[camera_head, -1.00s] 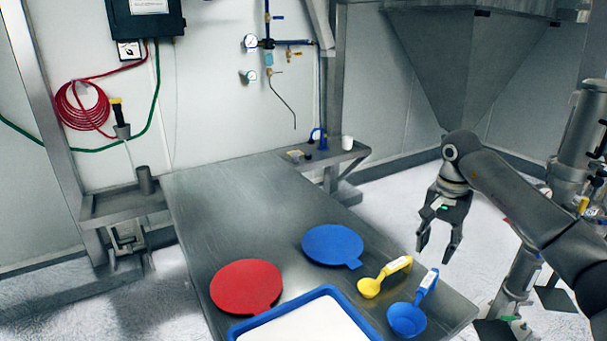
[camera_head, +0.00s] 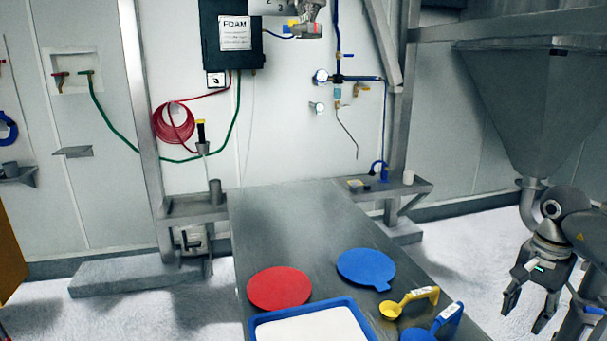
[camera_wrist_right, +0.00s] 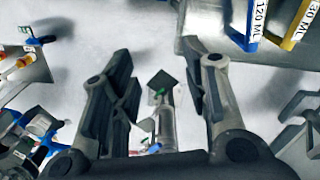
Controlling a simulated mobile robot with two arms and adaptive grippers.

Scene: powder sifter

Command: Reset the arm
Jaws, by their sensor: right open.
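My right gripper (camera_head: 527,312) hangs fingers down at the right of the head view, off the right side of the metal table (camera_head: 290,220). Its fingers are apart and nothing is between them. In the right wrist view the same gripper (camera_wrist_right: 160,85) shows two spread fingers over the white floor. My left gripper is not in the head view.
On the table are a red disc (camera_head: 279,288), a blue disc (camera_head: 366,268), a yellow scoop (camera_head: 405,302), a blue scoop (camera_head: 436,328) and a blue-rimmed tray (camera_head: 357,313) of white powder. Scoop handles marked 120 ML (camera_wrist_right: 256,20) and 30 ML (camera_wrist_right: 297,22) show near the gripper. A hopper (camera_head: 540,100) stands behind.

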